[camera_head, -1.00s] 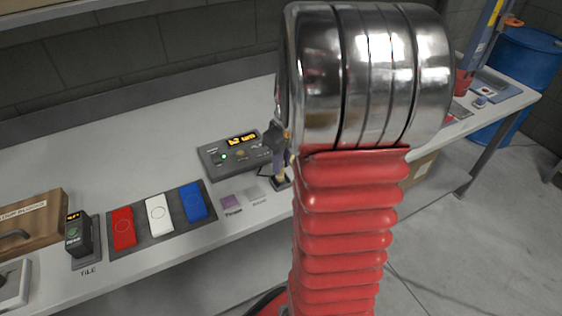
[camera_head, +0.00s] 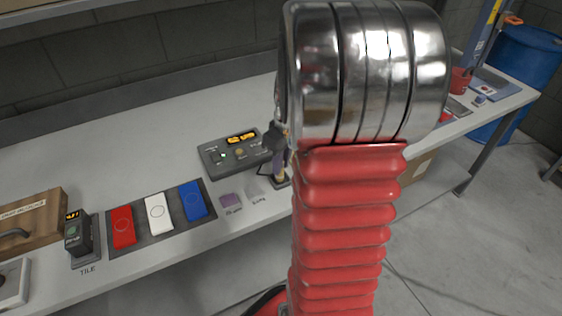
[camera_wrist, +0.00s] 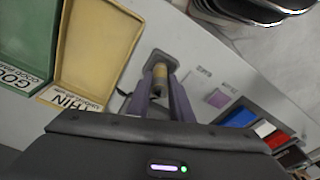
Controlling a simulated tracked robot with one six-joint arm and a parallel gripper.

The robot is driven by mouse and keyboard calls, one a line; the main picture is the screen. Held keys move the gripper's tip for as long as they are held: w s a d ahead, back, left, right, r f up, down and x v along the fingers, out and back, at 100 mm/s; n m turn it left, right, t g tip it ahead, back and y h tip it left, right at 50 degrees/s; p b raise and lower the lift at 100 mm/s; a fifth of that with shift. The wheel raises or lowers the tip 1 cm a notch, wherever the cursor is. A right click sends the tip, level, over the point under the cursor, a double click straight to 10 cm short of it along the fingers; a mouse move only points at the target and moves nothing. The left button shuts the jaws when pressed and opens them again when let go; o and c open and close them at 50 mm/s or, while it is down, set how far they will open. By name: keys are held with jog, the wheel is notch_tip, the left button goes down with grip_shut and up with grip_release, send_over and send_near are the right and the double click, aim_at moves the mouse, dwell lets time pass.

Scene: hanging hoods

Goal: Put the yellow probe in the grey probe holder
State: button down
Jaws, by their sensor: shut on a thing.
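The yellow probe (camera_wrist: 160,74) stands between my gripper's fingers (camera_wrist: 160,84) in the wrist view, with its yellow end toward the grey probe holder (camera_wrist: 163,57). The gripper is shut on the probe. The probe's end is at or just over the holder; I cannot tell how deep it sits. In the head view my gripper (camera_head: 278,160) points down at the bench beside the grey meter box, and the holder (camera_head: 281,184) shows under it. My arm hides part of this area.
A grey meter box (camera_head: 238,153) with a lit display stands left of the gripper. A dark mat (camera_head: 170,226) holds red, white and blue tiles. Green (camera_wrist: 28,40) and yellow trays (camera_wrist: 98,45) lie close to the holder.

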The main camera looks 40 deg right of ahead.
jog(key=shift+f, duration=0.15)
jog(key=c, duration=1.5)
grip_release()
jog(key=r, duration=0.4)
jog(key=s+r, duration=0.1)
jog(key=r, duration=0.8)
jog(key=shift+s+d+r, duration=0.1)
jog(key=shift+s+r, duration=0.2)
jog(key=shift+s, duration=0.05)
